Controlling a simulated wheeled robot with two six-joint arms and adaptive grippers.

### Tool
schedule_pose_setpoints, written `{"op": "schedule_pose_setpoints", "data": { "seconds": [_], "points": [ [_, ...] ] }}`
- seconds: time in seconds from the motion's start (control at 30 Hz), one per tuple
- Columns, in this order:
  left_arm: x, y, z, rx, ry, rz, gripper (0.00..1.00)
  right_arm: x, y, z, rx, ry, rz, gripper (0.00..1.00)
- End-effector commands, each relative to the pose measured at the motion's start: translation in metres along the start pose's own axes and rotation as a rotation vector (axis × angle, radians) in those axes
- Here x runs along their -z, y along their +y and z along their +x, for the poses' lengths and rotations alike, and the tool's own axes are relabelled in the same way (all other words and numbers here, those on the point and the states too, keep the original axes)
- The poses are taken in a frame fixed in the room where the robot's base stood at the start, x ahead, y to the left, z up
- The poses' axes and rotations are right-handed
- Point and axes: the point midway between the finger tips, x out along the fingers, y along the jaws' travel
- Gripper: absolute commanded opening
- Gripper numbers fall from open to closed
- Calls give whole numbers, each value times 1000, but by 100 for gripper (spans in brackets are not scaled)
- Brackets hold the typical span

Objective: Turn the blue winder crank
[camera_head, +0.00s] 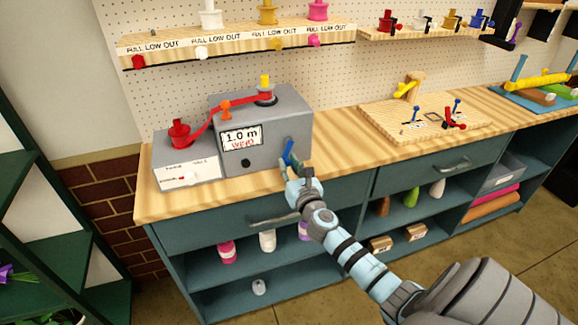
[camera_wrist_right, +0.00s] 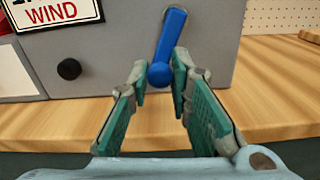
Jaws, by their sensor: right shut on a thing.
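The blue winder crank (camera_head: 289,152) sits on the front of the grey winder machine (camera_head: 290,112). In the right wrist view the crank (camera_wrist_right: 171,35) slants, its round blue knob at the lower end. My right gripper (camera_head: 294,168) is shut on the crank's knob; in the wrist view its green-padded fingers (camera_wrist_right: 160,72) lie on both sides of the knob. The machine's sign reads "1.0 m" with red "WIND" below. A red ribbon runs from a red spool (camera_head: 180,134) past an orange guide to a yellow-topped spindle (camera_head: 265,88). My left gripper is not in view.
A black knob (camera_wrist_right: 69,69) is on the machine's front, left of the crank. A grey box with a white label (camera_head: 188,174) stands beside the machine. A wooden board (camera_head: 385,117) with small tools lies farther right. The bench top (camera_head: 335,145) between is clear.

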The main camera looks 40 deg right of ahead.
Motion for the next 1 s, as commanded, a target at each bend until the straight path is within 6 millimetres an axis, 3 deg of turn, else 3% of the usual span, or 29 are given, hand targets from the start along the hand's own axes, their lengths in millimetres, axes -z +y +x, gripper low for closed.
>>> {"op": "schedule_pose_setpoints", "data": {
  "seconds": [0.47, 1.0],
  "points": [
    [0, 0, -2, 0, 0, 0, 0, -3, 6, 0, 0, 1, 148, 0],
    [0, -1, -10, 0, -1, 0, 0, -18, 23, 0, 0, 0, 636, 0]
  ]
}}
